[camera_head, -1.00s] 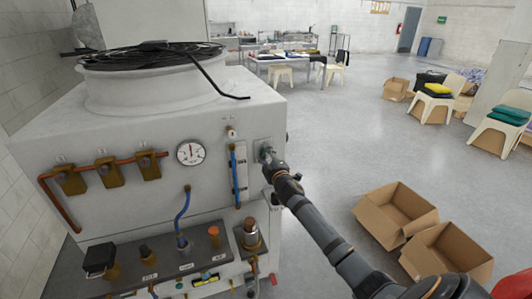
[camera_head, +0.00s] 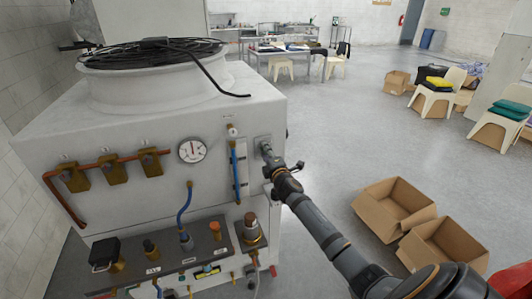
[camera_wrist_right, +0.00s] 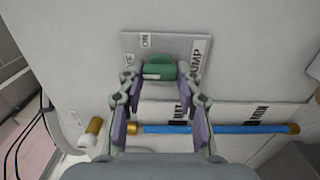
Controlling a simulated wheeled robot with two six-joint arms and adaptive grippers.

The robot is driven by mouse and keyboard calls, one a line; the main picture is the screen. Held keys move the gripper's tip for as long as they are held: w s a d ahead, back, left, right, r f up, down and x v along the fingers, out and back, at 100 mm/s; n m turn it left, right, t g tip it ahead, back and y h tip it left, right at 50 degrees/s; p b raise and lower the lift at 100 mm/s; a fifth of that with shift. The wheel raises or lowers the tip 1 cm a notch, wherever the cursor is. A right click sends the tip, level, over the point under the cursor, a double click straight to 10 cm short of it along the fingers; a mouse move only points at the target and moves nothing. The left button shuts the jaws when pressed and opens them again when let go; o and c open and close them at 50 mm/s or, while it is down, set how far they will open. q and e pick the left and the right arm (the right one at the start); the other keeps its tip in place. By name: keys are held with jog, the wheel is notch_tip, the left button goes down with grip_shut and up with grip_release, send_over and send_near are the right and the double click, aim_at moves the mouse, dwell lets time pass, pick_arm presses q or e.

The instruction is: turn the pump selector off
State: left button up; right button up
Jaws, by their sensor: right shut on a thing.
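The pump selector is a green knob (camera_wrist_right: 159,69) on a grey plate (camera_wrist_right: 185,45) with an "ON" label at its upper left and a "PUMP" label at its right. Its grip bar lies roughly across the right wrist view. My right gripper (camera_wrist_right: 160,78) is shut on the knob, with one finger at each side. In the head view my right gripper (camera_head: 270,158) reaches the plate (camera_head: 261,143) at the right end of the machine's front panel and mostly hides the knob. My left gripper is not in view.
Left of the plate are a blue tube (camera_head: 233,165), a pressure gauge (camera_head: 192,151) and copper piping (camera_head: 105,163). Valves stand on a ledge (camera_head: 205,240) below. Open cardboard boxes (camera_head: 395,208) lie on the floor at right. The floor between them and the machine is clear.

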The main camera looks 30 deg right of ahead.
jog(key=o, duration=1.1)
jog(key=shift+o, duration=0.2)
jog(key=v, duration=1.2)
